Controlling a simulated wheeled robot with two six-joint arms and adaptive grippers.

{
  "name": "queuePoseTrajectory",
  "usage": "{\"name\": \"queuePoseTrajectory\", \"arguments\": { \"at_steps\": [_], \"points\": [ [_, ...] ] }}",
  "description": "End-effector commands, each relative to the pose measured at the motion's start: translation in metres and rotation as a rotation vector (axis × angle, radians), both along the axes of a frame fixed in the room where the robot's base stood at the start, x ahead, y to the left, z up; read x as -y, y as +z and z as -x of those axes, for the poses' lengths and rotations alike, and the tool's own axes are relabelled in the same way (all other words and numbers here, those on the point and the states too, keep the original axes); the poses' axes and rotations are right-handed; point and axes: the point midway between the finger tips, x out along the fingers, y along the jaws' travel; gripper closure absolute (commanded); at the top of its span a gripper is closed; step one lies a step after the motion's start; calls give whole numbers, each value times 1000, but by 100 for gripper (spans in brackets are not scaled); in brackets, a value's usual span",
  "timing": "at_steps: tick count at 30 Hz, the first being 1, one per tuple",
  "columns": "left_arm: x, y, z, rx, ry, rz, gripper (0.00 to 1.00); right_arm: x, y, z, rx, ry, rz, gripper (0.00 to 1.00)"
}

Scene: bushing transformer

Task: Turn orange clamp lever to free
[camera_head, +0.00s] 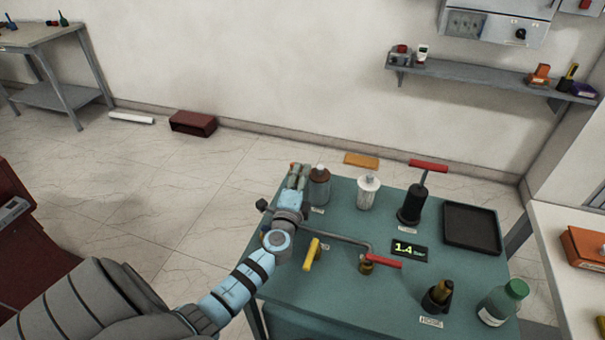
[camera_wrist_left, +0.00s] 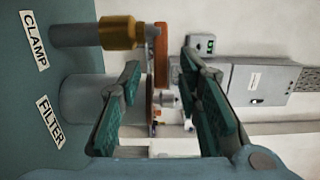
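The orange clamp lever (camera_wrist_left: 161,55) is a flat bar on a gold collar (camera_wrist_left: 120,32) and dark post, beside the CLAMP label (camera_wrist_left: 34,40) in the left wrist view. My left gripper (camera_head: 298,170) is over the table's far left edge, beside a brown jar. In the left wrist view its fingers (camera_wrist_left: 165,98) are apart and empty. The lever is beyond them, not visibly touched. My right gripper is not in view.
A pale cylinder (camera_wrist_left: 85,100) stands by the FILTER label. On the green table (camera_head: 330,295) are the brown jar (camera_head: 319,190), white jar (camera_head: 367,194), black post (camera_head: 410,207) with red handle, yellow lever (camera_head: 312,252), red-handled valve (camera_head: 384,261) and black tray (camera_head: 471,227).

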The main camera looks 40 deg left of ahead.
Motion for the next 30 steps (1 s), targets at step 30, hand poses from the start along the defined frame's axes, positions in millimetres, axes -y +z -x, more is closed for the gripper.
{"name": "queuePoseTrajectory", "arguments": {
  "at_steps": [30],
  "points": [
    [-9, -1, -16, 0, -17, 0, 100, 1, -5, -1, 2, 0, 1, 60]
  ]
}}
